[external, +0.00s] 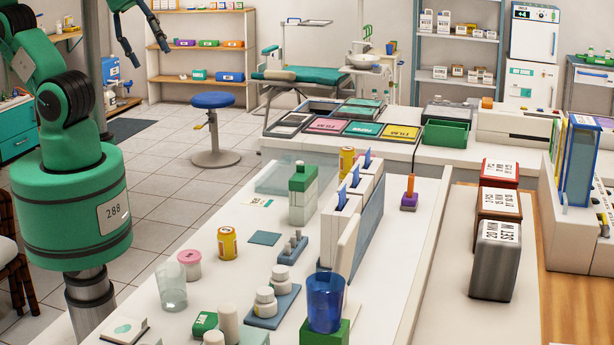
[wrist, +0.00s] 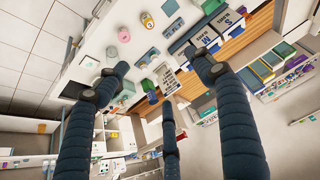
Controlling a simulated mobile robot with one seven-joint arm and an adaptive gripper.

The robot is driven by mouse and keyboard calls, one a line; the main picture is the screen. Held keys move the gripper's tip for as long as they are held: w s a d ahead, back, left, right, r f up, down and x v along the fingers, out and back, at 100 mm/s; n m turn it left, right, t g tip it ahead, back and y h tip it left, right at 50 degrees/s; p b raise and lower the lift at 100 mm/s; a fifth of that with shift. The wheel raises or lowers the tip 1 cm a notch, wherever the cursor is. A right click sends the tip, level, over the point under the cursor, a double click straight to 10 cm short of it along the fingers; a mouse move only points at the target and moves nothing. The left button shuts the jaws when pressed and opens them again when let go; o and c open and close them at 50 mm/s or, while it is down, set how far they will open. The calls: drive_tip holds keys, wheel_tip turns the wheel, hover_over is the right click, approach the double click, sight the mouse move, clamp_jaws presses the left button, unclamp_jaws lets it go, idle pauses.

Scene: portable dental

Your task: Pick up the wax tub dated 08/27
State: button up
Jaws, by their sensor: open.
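Which item is the wax tub dated 08/27 I cannot tell, as no date is readable. A small white tub with a pink lid (external: 190,264) stands upright on the near white counter; a pink-topped tub also shows in the wrist view (wrist: 124,34). A yellow can-like container (external: 227,243) stands right of it, and another yellow one (external: 347,160) is farther back. White lidded jars (external: 265,302) sit on a blue tray. My gripper (external: 151,54) is high at the upper left, apart from the counter. Its dark fingers are spread and empty in the wrist view (wrist: 155,80).
A clear glass (external: 172,288), green bottle (external: 302,192), file rack (external: 350,215) and blue cup (external: 326,302) crowd the counter. Metal and red boxes (external: 497,258) stand at the right. A blue stool (external: 213,100) is on the open tiled floor.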

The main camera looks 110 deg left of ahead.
drive_tip(key=n+g+b, duration=0.2)
drive_tip(key=n+g, duration=0.4)
hover_over(189, 255)
wheel_tip(189, 255, down, 32)
drive_tip(key=r, duration=0.1)
drive_tip(key=shift+f, duration=0.25)
wheel_tip(189, 255, down, 8)
drive_tip(key=shift+r+b, duration=0.1)
drive_tip(key=shift+b, duration=0.9)
drive_tip(key=shift+f, duration=0.35)
